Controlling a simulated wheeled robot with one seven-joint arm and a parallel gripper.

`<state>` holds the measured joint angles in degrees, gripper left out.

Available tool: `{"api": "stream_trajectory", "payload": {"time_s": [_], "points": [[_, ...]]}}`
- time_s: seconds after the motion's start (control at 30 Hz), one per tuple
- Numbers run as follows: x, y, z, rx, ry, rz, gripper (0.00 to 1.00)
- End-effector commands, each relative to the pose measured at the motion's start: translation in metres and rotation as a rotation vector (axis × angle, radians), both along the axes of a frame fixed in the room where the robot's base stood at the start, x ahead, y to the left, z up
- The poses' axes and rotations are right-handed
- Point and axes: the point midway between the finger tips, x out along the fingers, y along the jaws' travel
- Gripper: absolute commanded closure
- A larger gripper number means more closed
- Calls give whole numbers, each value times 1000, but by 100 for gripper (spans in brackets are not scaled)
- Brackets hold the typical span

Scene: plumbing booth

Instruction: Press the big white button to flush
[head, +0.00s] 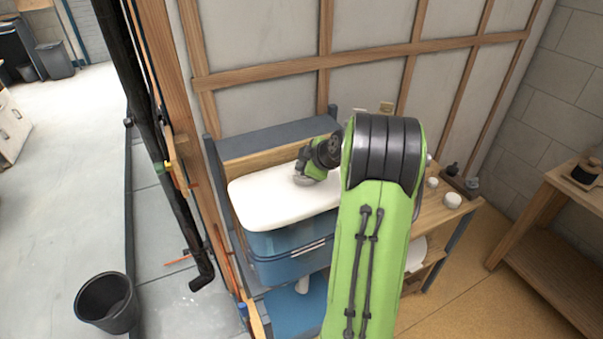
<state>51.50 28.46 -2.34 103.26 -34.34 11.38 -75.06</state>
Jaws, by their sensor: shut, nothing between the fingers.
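The toilet cistern (285,245) is a translucent blue tank with a white lid (265,208). My green arm reaches in from the bottom and bends at a black elbow in front of the lid's right side. My gripper (304,176) is at the far end of the arm, low over the back right part of the lid, small and dark against it. It is shut and holds nothing. I cannot tell whether it touches the lid. I cannot make out the big white button; the arm and wrist cover part of the lid.
A wooden stud wall stands behind the cistern. A black pipe (128,80) runs down on the left, and a black bucket (107,303) stands on the floor. A bench with small white round items (452,200) is on the right, with a wooden table (560,200) beyond.

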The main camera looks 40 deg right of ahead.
Motion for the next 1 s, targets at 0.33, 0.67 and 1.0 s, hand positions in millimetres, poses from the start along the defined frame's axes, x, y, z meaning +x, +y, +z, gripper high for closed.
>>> {"api": "stream_trajectory", "payload": {"time_s": [0.33,0.67,1.0], "points": [[0,0,-4,0,0,0,100],[0,0,-6,0,1,0,100],[0,0,8,-1,0,-1,100]]}}
